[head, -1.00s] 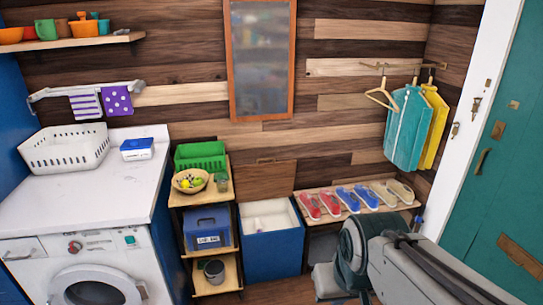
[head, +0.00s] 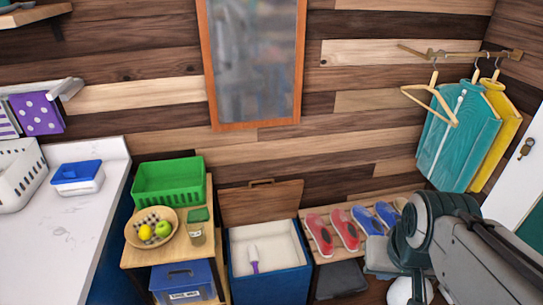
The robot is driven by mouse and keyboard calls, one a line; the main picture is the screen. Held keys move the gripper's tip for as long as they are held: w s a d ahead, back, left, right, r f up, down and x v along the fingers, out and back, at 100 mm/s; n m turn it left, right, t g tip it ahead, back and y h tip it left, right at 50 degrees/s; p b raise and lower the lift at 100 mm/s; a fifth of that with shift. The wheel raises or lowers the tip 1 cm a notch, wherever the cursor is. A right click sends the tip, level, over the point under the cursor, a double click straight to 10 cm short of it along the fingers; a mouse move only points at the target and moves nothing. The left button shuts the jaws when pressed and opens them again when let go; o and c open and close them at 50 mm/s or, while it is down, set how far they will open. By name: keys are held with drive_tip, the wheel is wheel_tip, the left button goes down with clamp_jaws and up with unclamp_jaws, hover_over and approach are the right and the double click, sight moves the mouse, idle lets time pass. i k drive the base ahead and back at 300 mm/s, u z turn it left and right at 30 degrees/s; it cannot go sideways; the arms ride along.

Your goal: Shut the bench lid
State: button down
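The bench is a blue box (head: 268,288) with a pale inside, standing against the plank wall between a shelf unit and a shoe rack. Its brown wooden lid (head: 262,203) stands raised, leaning back near the wall, so the box is open. A brush-like thing with a white head and purple handle (head: 254,259) lies inside. My arm reaches in at the lower right, in front of the shoe rack and right of the box. My gripper's fingers cannot be made out, so its state is hidden.
The shoe rack (head: 308,228) with red and blue shoes stands right of the box. The shelf unit (head: 140,255) on the left holds a green crate (head: 168,181) and a fruit basket (head: 152,228). Coats (head: 458,130) hang at the right. A white counter (head: 75,225) is at far left.

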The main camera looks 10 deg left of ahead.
sight(273, 202)
drive_tip(key=u, duration=0.3)
drive_tip(key=i, duration=1.35)
drive_tip(key=u, duration=0.35)
